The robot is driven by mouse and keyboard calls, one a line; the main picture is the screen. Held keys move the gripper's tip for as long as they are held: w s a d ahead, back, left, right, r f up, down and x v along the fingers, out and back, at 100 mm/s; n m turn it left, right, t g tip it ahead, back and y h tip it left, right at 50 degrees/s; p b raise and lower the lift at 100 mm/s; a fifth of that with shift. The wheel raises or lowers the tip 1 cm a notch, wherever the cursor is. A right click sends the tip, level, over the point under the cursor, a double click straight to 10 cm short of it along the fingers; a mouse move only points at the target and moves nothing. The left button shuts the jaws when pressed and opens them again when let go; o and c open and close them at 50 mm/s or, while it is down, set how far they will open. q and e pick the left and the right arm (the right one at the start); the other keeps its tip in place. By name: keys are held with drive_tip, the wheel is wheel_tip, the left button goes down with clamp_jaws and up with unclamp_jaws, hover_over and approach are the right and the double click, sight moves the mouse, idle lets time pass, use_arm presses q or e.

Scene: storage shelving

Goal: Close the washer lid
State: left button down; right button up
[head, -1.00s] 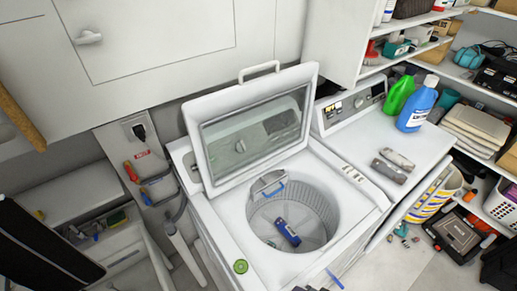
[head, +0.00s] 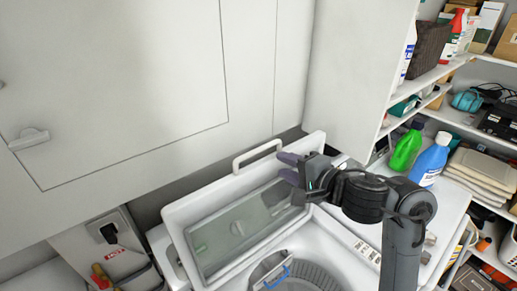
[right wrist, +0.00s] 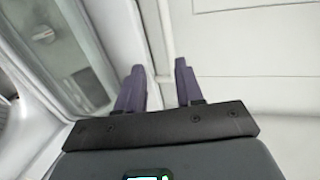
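The washer lid (head: 213,198) is a white frame with a glass window and a white handle (head: 257,156) on its upper edge. It stands open, tilted up behind the washer's round drum (head: 305,275). My right gripper (head: 289,168) is at the lid's upper right corner, fingers pointing left. In the right wrist view the lid's frame and window (right wrist: 62,45) fill the left side. The two purple fingers (right wrist: 158,88) are apart with nothing visibly held between them. I cannot tell whether they touch the lid. My left gripper is out of view.
A white cabinet wall (head: 130,80) rises behind the lid. A green bottle (head: 406,150) and a blue bottle (head: 432,158) stand on the machine to the right, beyond my right arm. Loaded shelves (head: 465,115) are further right.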

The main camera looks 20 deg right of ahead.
sight(261, 151)
drive_tip(key=x, duration=0.3)
drive_tip(key=r+x, duration=0.1)
drive_tip(key=x, duration=0.6)
drive_tip(key=shift+w+a, duration=0.15)
drive_tip(key=shift+w, duration=0.35)
clamp_jaws()
